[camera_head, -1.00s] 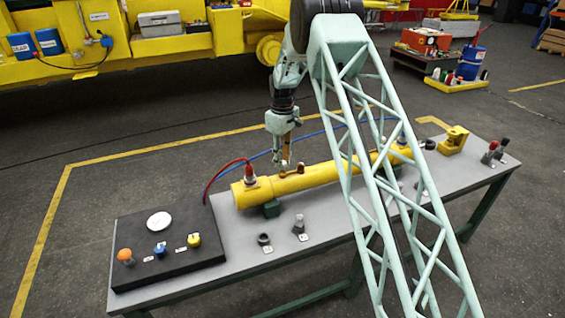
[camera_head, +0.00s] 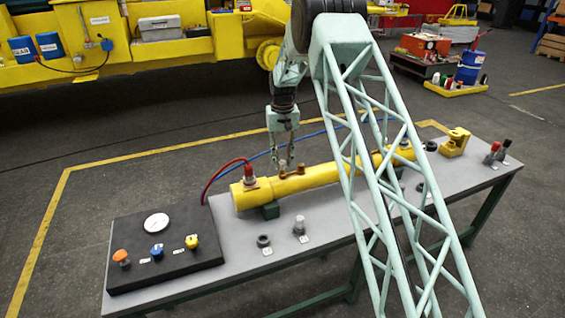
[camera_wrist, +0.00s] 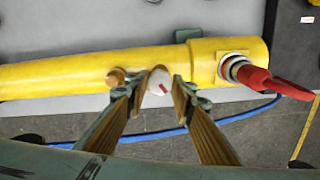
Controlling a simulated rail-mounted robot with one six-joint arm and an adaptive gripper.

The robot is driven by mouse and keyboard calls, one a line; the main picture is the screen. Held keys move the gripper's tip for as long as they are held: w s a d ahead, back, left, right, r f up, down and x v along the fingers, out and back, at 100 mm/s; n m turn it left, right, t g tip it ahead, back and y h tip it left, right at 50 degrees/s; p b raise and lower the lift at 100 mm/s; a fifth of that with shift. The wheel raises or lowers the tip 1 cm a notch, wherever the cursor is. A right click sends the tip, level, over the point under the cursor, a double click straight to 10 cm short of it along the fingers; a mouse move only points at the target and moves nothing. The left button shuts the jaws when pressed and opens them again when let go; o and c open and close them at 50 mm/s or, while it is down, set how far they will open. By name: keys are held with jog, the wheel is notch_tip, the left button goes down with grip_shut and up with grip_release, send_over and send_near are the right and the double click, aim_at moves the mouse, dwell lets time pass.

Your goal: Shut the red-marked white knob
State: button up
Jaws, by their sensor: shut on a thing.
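The white knob (camera_wrist: 159,81) with a red mark sits on top of the yellow cylinder (camera_wrist: 70,72). In the wrist view it lies between the fingertips of my gripper (camera_wrist: 158,84), which is shut on it. The red mark runs slantwise across the knob's face. A brass knob (camera_wrist: 116,77) sits beside it, just outside one finger. In the head view my gripper (camera_head: 284,165) points down at the cylinder's top, and its fingers largely hide the white knob. The brass knob (camera_head: 301,169) shows to the right there.
A red fitting (camera_head: 248,172) with hoses stands at the cylinder's left end. A black panel (camera_head: 185,272) with a gauge and coloured knobs lies at the bench's left. Small parts (camera_head: 299,225) stand in front of the cylinder. My lattice-framed structure hides part of the cylinder.

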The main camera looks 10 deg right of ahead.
aim_at(282, 162)
jog(key=m+b, duration=0.1)
jog(key=m, duration=0.5)
dwell(0.3)
jog(key=shift+m, duration=0.3)
jog(key=o, duration=0.9)
jog(key=shift+r, duration=0.15)
jog(key=shift+r, duration=5.9)
